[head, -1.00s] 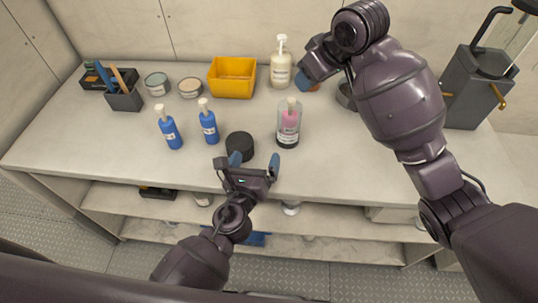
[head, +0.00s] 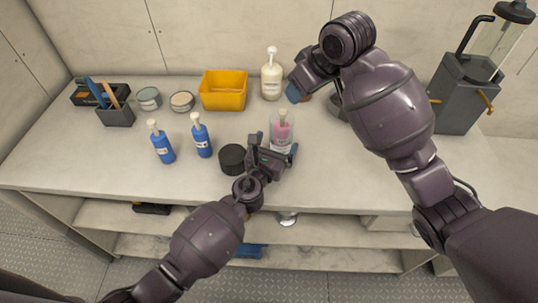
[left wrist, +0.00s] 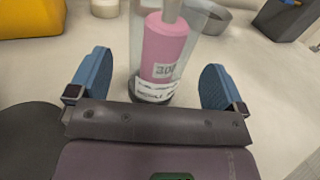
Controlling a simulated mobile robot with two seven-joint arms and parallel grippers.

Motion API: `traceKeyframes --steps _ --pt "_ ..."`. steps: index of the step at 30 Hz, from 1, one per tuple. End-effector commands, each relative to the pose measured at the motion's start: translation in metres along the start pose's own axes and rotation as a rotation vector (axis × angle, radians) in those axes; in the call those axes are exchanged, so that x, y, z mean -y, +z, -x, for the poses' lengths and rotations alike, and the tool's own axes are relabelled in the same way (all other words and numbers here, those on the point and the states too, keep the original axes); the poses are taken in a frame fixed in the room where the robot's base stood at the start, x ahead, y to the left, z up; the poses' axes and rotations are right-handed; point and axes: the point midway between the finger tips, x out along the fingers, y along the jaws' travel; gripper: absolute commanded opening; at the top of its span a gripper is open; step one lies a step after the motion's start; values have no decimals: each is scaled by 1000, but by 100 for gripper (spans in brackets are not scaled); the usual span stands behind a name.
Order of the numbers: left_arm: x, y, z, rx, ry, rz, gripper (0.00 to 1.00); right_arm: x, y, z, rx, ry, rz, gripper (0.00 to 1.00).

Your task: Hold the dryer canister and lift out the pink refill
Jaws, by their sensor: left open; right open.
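The dryer canister (head: 282,126) is a clear cylinder standing upright on the bench, with the pink refill (head: 281,134) inside it. In the left wrist view the canister (left wrist: 190,68) stands between and just beyond my open fingers, with the pink refill (left wrist: 165,45) and its label facing me. My left gripper (head: 277,144) is open in front of the canister, one finger toward each side; I see no clear contact. My right gripper (head: 299,90) is at the back of the bench, right of the white pump bottle, partly hidden by its own arm.
A black round lid or puck (head: 232,158) sits close left of my left gripper. Two blue bottles (head: 162,145) stand further left. A yellow bin (head: 223,92) and a white pump bottle (head: 271,78) stand behind. A grey machine (head: 462,95) is at far right.

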Motion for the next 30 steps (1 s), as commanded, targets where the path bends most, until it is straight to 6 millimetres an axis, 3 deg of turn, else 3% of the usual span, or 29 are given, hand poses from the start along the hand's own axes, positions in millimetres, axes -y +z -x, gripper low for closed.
traceKeyframes --steps 7,18,30 --pt "0 0 -21 1 1 0 97 0 0 0 0 0 0 43" --pt "0 0 -24 0 1 1 95 0 0 0 0 0 0 43" --pt "0 0 -24 0 1 1 36 0 0 0 0 0 0 43"
